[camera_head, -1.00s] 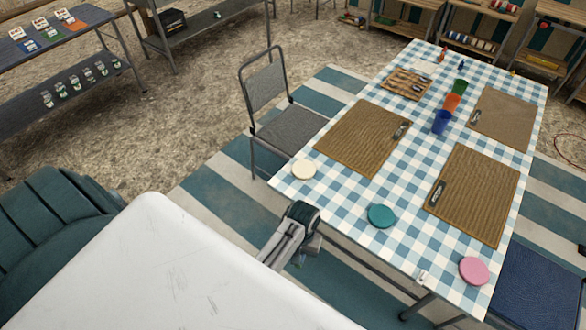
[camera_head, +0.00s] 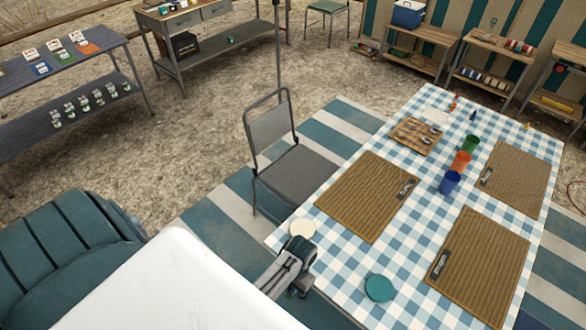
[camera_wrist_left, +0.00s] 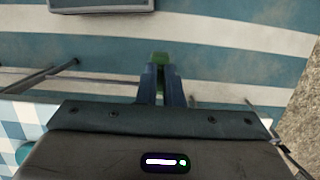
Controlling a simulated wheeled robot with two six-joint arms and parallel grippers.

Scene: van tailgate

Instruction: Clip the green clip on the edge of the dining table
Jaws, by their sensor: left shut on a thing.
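The dining table (camera_head: 343,262) has a blue-and-white checked cloth and fills the right of the head view. My left gripper (camera_head: 299,284) is at its near left edge, beside the cream disc; its fingertips are mostly hidden there. In the left wrist view my left gripper (camera_wrist_left: 159,82) is shut on the green clip (camera_wrist_left: 159,59), which shows between and just beyond the dark fingertips. Striped mat lies behind the clip in that view, and the tablecloth shows only at lower left. I cannot tell whether the clip touches the table edge. My right gripper is not in view.
A cream disc (camera_head: 302,228) and a teal disc (camera_head: 379,288) lie near the table's near edge. Brown placemats (camera_head: 367,195) and cups (camera_head: 450,182) are farther in. A grey chair (camera_head: 297,172) stands by the left side. A white surface (camera_head: 170,290) fills the bottom left.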

